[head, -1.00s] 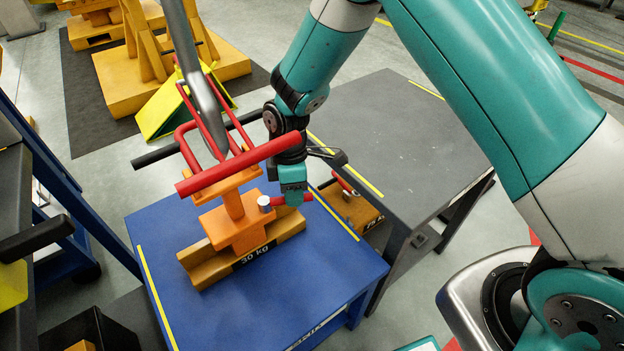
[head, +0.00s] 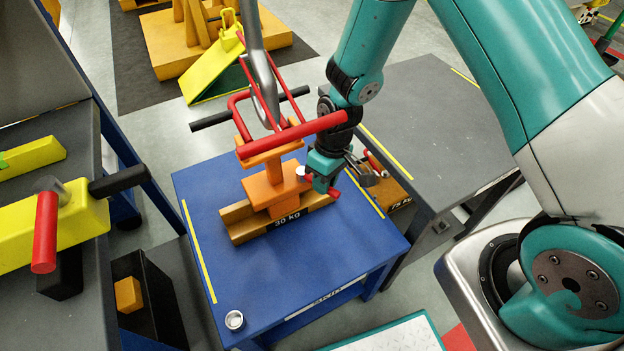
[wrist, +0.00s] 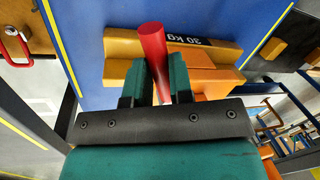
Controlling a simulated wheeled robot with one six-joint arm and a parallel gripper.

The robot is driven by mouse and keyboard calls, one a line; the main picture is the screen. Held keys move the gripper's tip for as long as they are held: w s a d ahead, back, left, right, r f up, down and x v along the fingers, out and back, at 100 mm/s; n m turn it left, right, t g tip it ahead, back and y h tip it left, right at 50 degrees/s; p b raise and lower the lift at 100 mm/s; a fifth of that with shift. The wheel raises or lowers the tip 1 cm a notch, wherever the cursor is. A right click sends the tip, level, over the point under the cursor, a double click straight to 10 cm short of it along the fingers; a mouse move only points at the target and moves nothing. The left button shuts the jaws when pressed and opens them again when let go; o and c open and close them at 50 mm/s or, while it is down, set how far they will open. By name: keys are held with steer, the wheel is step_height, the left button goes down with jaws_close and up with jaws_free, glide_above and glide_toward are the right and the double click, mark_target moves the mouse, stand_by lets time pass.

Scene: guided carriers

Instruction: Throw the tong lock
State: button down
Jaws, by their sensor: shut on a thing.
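An orange tong (head: 270,187) with a red crossbar (head: 290,135) stands over a block marked 30 kg (head: 287,219) on a blue table. A small red lever (head: 334,192) sticks out at the tong's right side. My gripper (head: 324,180) is beside the tong and shut on this lever. In the wrist view, the red lever (wrist: 153,50) lies between the two fingers (wrist: 150,85), its free end beyond them. The lever's inner end and pivot are mostly hidden by my gripper in the head view.
A grey hook (head: 262,80) hangs down to the tong's top frame. A grey table (head: 430,130) stands close on the right. A yellow rig with a red handle (head: 45,232) is at the left. The blue table's front (head: 300,270) is largely clear.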

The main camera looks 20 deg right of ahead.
steer(key=shift+a, duration=0.1)
stand_by(0.4)
steer(key=c, duration=1)
jaws_free()
steer(key=d+r, duration=0.1)
steer(key=r, duration=0.4)
steer(key=w+d+r+p, duration=0.1)
steer(key=r, duration=0.5)
steer(key=d+r+p, duration=0.1)
steer(key=r, duration=0.5)
steer(key=shift+w+r, duration=0.1)
steer(key=shift+w, duration=0.25)
